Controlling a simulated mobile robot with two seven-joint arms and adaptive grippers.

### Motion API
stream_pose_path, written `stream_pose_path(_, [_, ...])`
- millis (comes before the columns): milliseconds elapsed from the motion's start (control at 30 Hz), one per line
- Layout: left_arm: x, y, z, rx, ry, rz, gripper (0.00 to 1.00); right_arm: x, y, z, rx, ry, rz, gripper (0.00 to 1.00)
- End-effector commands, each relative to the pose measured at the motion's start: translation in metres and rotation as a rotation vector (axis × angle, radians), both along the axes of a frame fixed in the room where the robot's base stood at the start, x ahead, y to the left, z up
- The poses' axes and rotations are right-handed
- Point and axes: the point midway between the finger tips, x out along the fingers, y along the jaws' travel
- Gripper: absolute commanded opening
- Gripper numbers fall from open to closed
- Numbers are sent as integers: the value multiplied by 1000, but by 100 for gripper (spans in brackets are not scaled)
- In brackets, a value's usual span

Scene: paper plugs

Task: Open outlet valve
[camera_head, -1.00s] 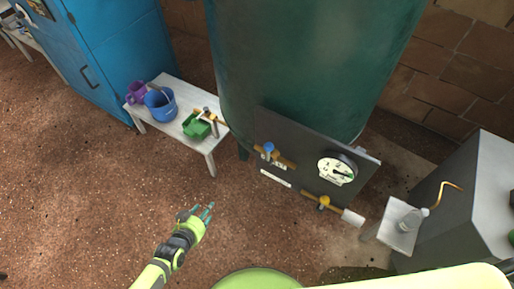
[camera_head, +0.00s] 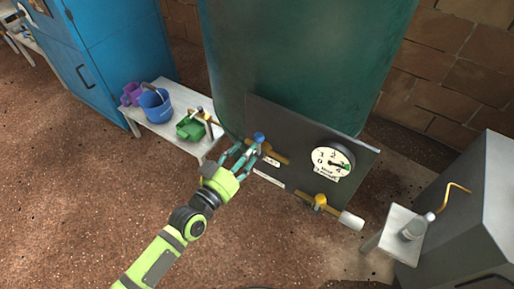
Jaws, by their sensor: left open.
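A dark panel (camera_head: 361,161) on the front of the green tank carries two brass valves. The upper-left valve has a blue handle (camera_head: 259,138). The lower valve has a yellow handle (camera_head: 320,201) and a pale pipe end to its right. The small labels are too small to read, so I cannot tell which one is the outlet valve. My left gripper (camera_head: 243,154) is open, its teal fingers just left of and below the blue handle. Whether they touch it I cannot tell. My right gripper is not in view.
A round gauge (camera_head: 331,161) sits on the panel. A white bench (camera_head: 160,128) at left holds purple and blue buckets (camera_head: 155,105) and a green container (camera_head: 190,129). At right, a small white stand (camera_head: 392,240) holds a bottle (camera_head: 415,229) beside a grey cabinet (camera_head: 463,225).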

Motion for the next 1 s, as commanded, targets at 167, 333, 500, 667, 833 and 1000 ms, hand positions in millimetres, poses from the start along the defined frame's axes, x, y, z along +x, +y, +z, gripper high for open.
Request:
stream_pose_path(167, [10, -7, 0, -1, 1, 0, 51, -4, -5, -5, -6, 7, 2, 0])
stream_pose_path(333, [11, -8, 0, 0, 2, 0, 51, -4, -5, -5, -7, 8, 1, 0])
stream_pose_path(500, [11, -8, 0, 0, 2, 0, 51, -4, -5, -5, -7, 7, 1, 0])
stream_pose_path(667, [14, -10, 0, 0, 1, 0, 51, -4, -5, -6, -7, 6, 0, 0])
stream_pose_path(833, [21, -15, -1, 0, 1, 0, 51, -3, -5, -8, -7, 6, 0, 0])
stream_pose_path(1000, [28, -21, 0, -1, 1, -1, 51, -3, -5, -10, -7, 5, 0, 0])
